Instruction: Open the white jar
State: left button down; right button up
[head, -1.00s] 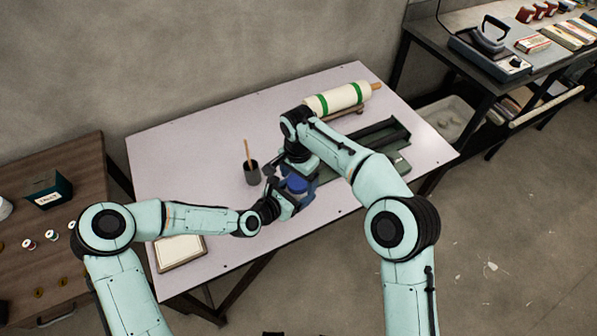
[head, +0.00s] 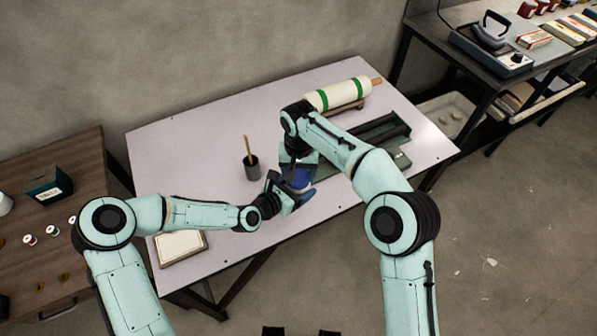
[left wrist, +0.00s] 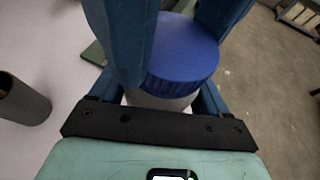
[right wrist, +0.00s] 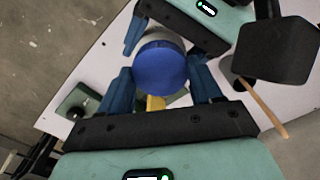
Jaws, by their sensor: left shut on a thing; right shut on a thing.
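The white jar has a ribbed blue lid (left wrist: 183,50); a little of its white body (left wrist: 160,101) shows beneath it in the left wrist view. My left gripper (head: 290,196) is shut on the white body from the side. My right gripper (head: 300,172) comes from above, its blue fingers shut on either side of the lid, which also shows from above in the right wrist view (right wrist: 160,68). The lid looks seated on the jar. Most of the jar is hidden by the grippers in the head view. I cannot tell whether the jar touches the table.
On the pale table (head: 200,140), a dark grey cup (head: 251,168) with a wooden stick stands left of the grippers. A green tray (head: 372,146) and a white roll with green bands (head: 337,95) lie behind on the right. A framed board (head: 181,247) lies at the front left.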

jog(key=n, duration=0.2)
jog(key=shift+d+n, duration=0.1)
jog(key=shift+n, duration=0.2)
jog(key=o, duration=1.2)
jog(key=shift+s+a+r, duration=0.1)
jog(key=shift+a, duration=0.2)
